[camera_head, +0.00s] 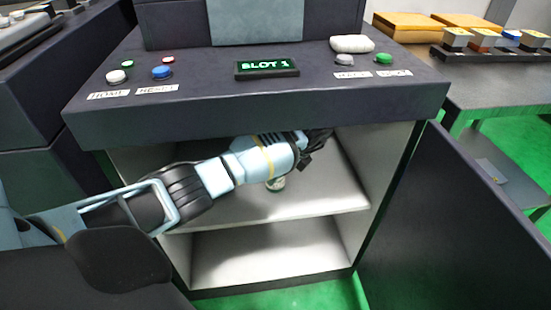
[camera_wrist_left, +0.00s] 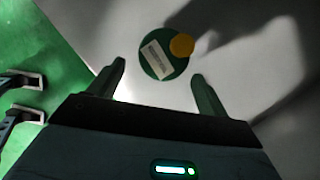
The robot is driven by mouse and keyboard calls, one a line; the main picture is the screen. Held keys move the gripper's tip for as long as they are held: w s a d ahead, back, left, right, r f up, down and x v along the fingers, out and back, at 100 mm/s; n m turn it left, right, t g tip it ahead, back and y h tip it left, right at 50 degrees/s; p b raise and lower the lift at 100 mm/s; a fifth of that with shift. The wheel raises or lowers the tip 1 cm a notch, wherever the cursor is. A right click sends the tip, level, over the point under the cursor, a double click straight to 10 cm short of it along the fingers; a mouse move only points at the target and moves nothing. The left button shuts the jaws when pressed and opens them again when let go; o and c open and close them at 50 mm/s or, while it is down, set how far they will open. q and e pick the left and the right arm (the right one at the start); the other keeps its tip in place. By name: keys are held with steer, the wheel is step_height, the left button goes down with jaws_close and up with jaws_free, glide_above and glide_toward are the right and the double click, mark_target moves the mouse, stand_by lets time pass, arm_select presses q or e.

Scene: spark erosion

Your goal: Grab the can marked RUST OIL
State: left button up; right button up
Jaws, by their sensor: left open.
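A can (camera_wrist_left: 162,58) with a round green top, a pale printed label and an orange-yellow cap shows in the left wrist view. Its lettering is too small to read, so I cannot confirm RUST OIL. In the head view, a small part of a can (camera_head: 276,184) shows below my left arm, on the cabinet's upper shelf; the arm hides the rest. My left gripper (camera_wrist_left: 158,74) is open and empty, with the can just beyond and between its fingertips. In the head view, my left gripper (camera_head: 316,146) is inside the cabinet under the console. My right gripper is not in view.
The open cabinet has an upper shelf (camera_head: 325,203) and a lower compartment (camera_head: 270,257). The console overhang (camera_head: 270,112) is close above my arm. An open dark door (camera_head: 450,230) stands at right. The shelf around the can looks clear.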

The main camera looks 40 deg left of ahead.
arm_select(q)
steer(key=shift+a, duration=0.5)
steer(key=b+x, duration=0.2)
steer(key=x, duration=0.3)
steer(key=c, duration=1.2)
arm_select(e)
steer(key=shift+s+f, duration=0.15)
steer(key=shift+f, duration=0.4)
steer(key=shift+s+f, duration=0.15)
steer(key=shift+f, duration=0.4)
arm_select(q)
steer(key=shift+r, duration=0.1)
